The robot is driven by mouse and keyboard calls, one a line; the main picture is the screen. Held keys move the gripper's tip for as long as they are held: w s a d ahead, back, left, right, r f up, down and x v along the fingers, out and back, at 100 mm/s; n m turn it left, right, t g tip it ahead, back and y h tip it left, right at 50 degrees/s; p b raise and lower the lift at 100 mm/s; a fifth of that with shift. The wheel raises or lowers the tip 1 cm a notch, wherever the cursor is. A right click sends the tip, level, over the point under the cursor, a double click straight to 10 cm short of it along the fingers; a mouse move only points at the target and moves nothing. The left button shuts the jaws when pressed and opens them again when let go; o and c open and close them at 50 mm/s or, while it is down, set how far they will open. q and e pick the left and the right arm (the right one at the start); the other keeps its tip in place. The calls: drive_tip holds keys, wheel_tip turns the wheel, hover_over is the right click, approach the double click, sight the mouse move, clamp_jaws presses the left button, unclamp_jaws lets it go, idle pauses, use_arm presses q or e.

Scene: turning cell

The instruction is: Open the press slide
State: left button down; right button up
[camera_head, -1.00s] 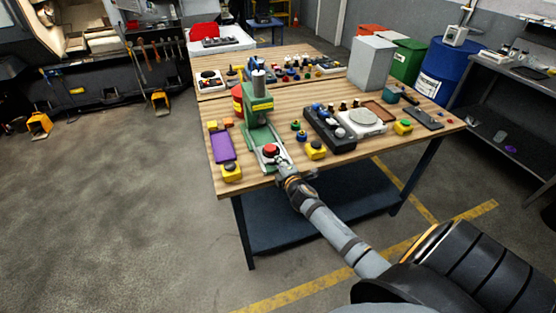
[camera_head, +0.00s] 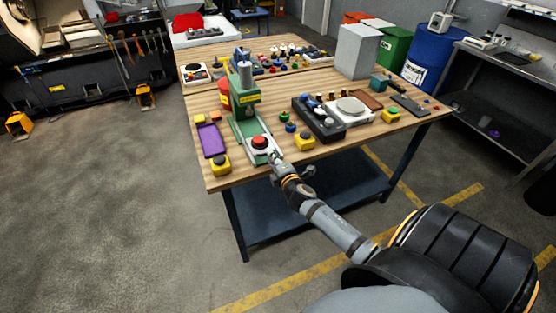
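The green press (camera_head: 244,92) stands upright on the wooden table, with a grey cylinder on top and a yellow label on its front. Its base runs toward the table's front edge and carries a pale plate with a red round button or knob (camera_head: 259,142). My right gripper (camera_head: 275,158) is at the front end of this base, just in front of the red knob. Its fingers are small and partly hidden by the arm, so I cannot tell whether they are open or touch the base. My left gripper is not in view.
A purple tray (camera_head: 211,140) and a yellow box (camera_head: 220,164) lie left of the press. Another yellow box (camera_head: 305,141), a black tray (camera_head: 319,122) and a white scale (camera_head: 350,110) stand to the right. A grey box (camera_head: 357,52) stands behind.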

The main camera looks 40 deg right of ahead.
drive_tip(key=v, duration=0.8)
drive_tip(key=s+d+f+m+g, duration=0.1)
drive_tip(key=s+f+m+g, duration=0.3)
drive_tip(key=f, duration=0.7)
drive_tip(key=s+d+f+m+g, duration=0.1)
drive_tip(key=s+f, duration=0.5)
drive_tip(key=f, duration=0.5)
drive_tip(key=s+d+f+m+g, duration=0.1)
drive_tip(key=s+f+m+g, duration=0.3)
drive_tip(key=f, duration=0.7)
drive_tip(key=s+a+f+m+g+y, duration=0.1)
drive_tip(key=s+a+f+m, duration=0.1)
drive_tip(key=s+f, duration=0.3)
drive_tip(key=s+a+f+m+g, duration=0.2)
drive_tip(key=s+a+f, duration=0.2)
drive_tip(key=s, duration=0.7)
drive_tip(key=s+a+f+m+g+y, duration=0.1)
drive_tip(key=s+a+f+m, duration=0.1)
drive_tip(key=s+f, duration=0.4)
drive_tip(key=s+a, duration=0.1)
drive_tip(key=s, duration=0.1)
drive_tip(key=shift+s+a+g+y, duration=0.3)
drive_tip(key=shift+a+g, duration=0.1)
